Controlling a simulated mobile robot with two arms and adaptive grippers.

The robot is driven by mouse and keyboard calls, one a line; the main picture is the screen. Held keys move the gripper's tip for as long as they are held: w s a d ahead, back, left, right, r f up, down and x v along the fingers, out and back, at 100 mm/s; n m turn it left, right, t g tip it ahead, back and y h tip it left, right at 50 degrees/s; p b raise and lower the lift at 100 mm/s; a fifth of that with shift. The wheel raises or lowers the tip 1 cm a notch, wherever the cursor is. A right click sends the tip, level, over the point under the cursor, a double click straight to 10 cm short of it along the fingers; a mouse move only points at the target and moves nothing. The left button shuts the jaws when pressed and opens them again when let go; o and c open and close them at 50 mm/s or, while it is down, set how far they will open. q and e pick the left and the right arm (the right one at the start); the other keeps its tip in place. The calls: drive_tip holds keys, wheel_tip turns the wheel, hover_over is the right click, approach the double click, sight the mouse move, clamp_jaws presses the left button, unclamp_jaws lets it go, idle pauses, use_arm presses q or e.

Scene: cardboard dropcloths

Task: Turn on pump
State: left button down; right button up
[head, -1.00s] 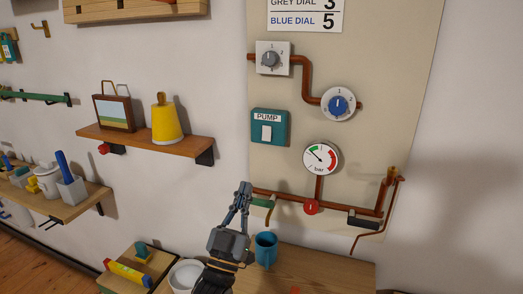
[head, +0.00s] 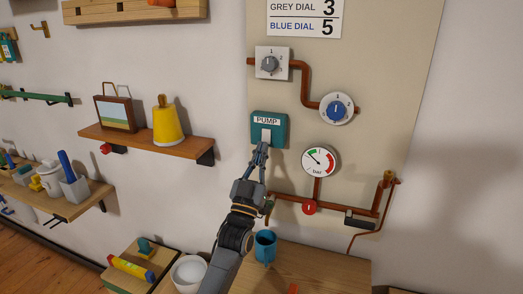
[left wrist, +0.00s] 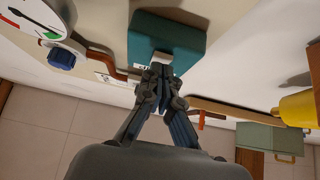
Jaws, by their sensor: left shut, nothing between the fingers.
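The pump switch box (head: 283,129) is teal with a "PUMP" label and a white rocker (head: 267,135), on the beige wall panel. My left gripper (head: 262,147) is shut and empty, its fingertips at the lower part of the rocker; I cannot tell whether they touch it. The left wrist view shows the teal box (left wrist: 172,30) just beyond the closed fingertips (left wrist: 158,72), which cover part of the rocker. The pressure gauge (head: 320,162) has its needle toward the upper left. My right gripper is not in view.
A grey dial (head: 269,64) and a blue dial (head: 337,108) sit above, joined by copper pipe. A red valve (head: 309,208) is below the gauge. A shelf (head: 150,144) with a yellow object is at left. A blue mug (head: 265,247) stands on the bench below.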

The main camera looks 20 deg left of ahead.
use_arm(q)
drive_tip(key=shift+w, duration=0.2)
drive_tip(key=shift+w+f+b, duration=0.2)
drive_tip(key=shift+w+b, duration=0.3)
drive_tip(key=shift+w, duration=0.05)
drive_tip(key=shift+s, duration=0.1)
